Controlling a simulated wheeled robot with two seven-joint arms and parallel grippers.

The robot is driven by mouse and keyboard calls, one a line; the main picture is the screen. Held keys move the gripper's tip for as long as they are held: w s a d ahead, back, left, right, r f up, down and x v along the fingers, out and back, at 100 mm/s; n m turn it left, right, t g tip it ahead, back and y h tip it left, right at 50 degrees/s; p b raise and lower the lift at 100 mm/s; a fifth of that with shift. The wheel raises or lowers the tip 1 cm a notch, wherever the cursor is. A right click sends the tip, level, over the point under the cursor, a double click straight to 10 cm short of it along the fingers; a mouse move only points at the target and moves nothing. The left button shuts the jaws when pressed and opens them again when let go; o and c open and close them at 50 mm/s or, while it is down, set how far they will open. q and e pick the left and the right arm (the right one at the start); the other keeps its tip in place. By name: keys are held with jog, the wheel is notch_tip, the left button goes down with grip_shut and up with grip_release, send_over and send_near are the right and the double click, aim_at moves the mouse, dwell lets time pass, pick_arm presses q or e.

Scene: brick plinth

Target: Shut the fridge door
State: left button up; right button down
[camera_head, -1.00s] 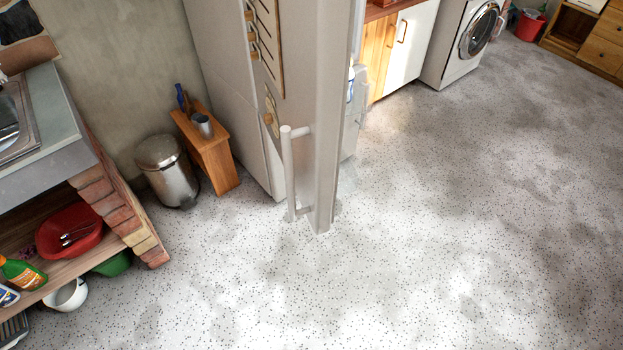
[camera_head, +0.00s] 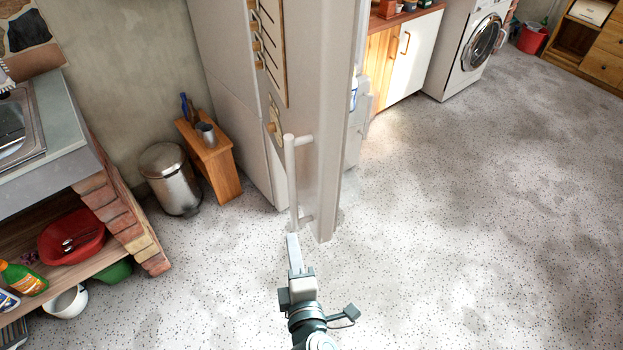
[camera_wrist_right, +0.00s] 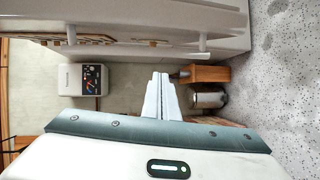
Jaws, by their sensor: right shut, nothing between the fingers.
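The fridge door (camera_head: 335,120) stands open, its edge toward me and its outer face to the left. A pale vertical bar handle (camera_head: 291,180) is on that face. The grey fridge body (camera_head: 222,60) is behind it. My right gripper (camera_head: 293,242) is shut and empty, just below the handle's lower end in the head view; I cannot tell whether it touches. In the right wrist view its fingers (camera_wrist_right: 161,78) point toward the wall side, with the door (camera_wrist_right: 240,22) and handle (camera_wrist_right: 140,50) across the top. My left gripper is not in view.
A steel bin (camera_head: 170,180) and a small wooden stool (camera_head: 212,160) stand left of the fridge. A brick-sided sink counter (camera_head: 110,205) is at far left. A white cabinet (camera_head: 412,55) and washing machine (camera_head: 465,45) are behind right. The speckled floor (camera_head: 450,240) is clear.

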jog(key=t, duration=0.2)
send_near(292, 169)
jog(key=s, duration=0.4)
jog(key=shift+s+f+h, duration=0.15)
jog(key=shift+s+h, duration=0.1)
jog(key=shift+h, duration=0.05)
jog(key=shift+w+a, duration=0.1)
jog(key=shift+w, duration=0.05)
jog(key=w+p, duration=0.1)
jog(key=w, duration=0.2)
jog(key=w+p, duration=0.1)
jog(key=w, duration=0.2)
jog(key=w+p, duration=0.1)
jog(key=w, duration=0.2)
jog(key=shift+a+p, duration=0.3)
jog(key=shift+a, duration=0.05)
jog(key=shift+w+d+p, duration=0.5)
jog(key=shift+d, duration=0.4)
jog(key=shift+w+d+p, duration=0.5)
jog(key=shift+d, duration=0.45)
jog(key=shift+d, duration=0.2)
